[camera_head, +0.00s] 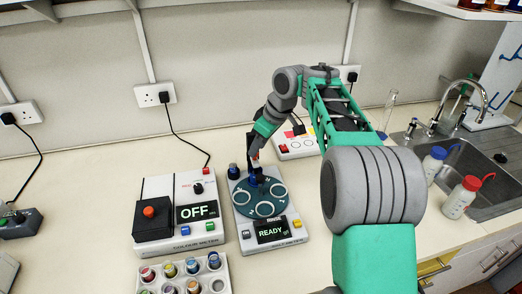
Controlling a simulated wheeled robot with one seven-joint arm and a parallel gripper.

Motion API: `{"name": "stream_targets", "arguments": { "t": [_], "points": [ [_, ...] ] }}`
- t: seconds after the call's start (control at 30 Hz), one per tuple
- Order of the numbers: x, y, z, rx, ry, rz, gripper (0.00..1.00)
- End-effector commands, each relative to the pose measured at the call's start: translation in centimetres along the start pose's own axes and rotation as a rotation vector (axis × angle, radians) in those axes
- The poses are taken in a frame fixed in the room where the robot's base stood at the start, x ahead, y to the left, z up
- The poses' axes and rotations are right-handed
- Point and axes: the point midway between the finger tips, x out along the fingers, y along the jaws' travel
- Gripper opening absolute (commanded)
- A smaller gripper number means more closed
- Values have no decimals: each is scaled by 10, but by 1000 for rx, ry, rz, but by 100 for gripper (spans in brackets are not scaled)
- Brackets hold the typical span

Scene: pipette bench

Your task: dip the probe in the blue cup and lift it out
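My gripper (257,155) is small in view and hangs low over the back of a round dark teal plate (264,209) on a white meter marked READY. Its fingers are partly hidden by my wrist, so I cannot tell how far they are closed or make out a probe in them. A small dark blue piece (255,179), possibly the blue cup, sits on the plate just under the gripper. I cannot tell whether they touch. Another small blue-topped item (233,171) stands just left of the gripper.
A colour meter reading OFF (190,212) with a black block and red knob stands to the left. A rack (173,271) of several coloured vials is in front. A white panel (297,148) stands behind. Two wash bottles (462,196) and a sink (490,150) are at right.

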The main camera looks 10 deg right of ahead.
Motion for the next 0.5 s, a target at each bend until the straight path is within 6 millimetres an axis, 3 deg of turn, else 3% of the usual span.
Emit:
{"name": "stream_targets", "arguments": {
  "t": [0.13,0.4,0.5],
  "points": [
    [17,1,0,3,1,2,33],
    [19,2,1,5,1,3,33],
    [19,2,1,5,1,3,25]
  ]
}}
